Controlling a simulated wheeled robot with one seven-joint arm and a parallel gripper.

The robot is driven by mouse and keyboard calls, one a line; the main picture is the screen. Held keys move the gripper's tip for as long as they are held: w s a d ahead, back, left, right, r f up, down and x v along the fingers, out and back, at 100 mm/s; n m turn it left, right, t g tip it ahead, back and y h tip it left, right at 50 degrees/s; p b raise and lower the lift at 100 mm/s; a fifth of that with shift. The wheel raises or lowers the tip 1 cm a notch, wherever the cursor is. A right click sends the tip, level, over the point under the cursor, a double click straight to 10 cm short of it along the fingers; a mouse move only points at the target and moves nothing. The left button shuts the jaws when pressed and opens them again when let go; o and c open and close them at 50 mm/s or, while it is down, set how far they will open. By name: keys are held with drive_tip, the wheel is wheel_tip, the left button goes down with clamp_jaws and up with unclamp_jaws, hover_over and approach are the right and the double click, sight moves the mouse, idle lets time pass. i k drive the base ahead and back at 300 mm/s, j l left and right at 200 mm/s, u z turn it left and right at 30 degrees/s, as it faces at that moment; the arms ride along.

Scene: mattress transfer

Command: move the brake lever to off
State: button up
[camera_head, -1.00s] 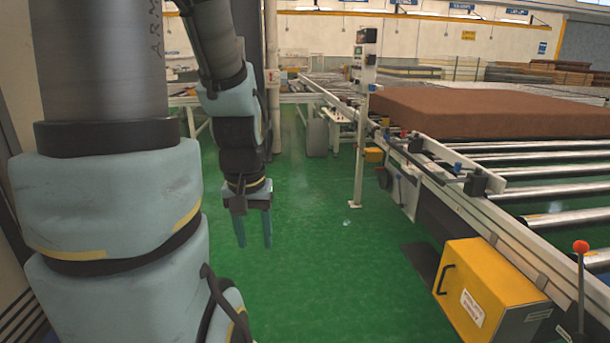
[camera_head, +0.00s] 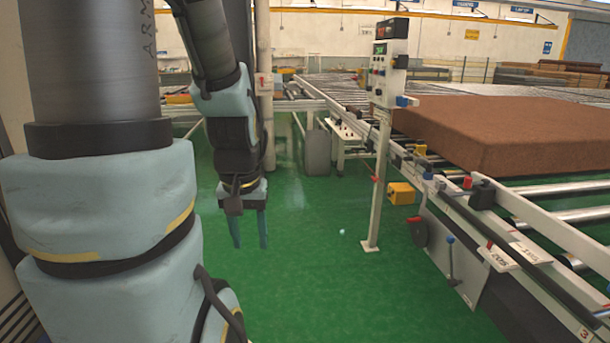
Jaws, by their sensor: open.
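My gripper (camera_head: 250,242) hangs open and empty, fingers pointing down, over the green floor left of the conveyor. A lever with a blue knob (camera_head: 450,257) stands against a light grey plate (camera_head: 472,283) on the conveyor's side. It is well to the right of my gripper and not touched. A small red-tipped handle (camera_head: 376,179) shows on the white post. I cannot read any brake marking, so I cannot tell which of these is the brake lever or its setting.
A control post (camera_head: 378,200) with a panel of buttons (camera_head: 388,72) stands between my gripper and the conveyor rail (camera_head: 520,240). A brown mattress (camera_head: 500,125) lies on the rollers. A yellow box (camera_head: 402,193) sits beyond the post.

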sight(372, 122)
drive_tip(key=i, duration=4.05)
drive_tip(key=i+z, duration=0.2)
drive_tip(key=i, duration=0.25)
drive_tip(key=i+j+z, duration=0.2)
drive_tip(key=i, duration=0.2)
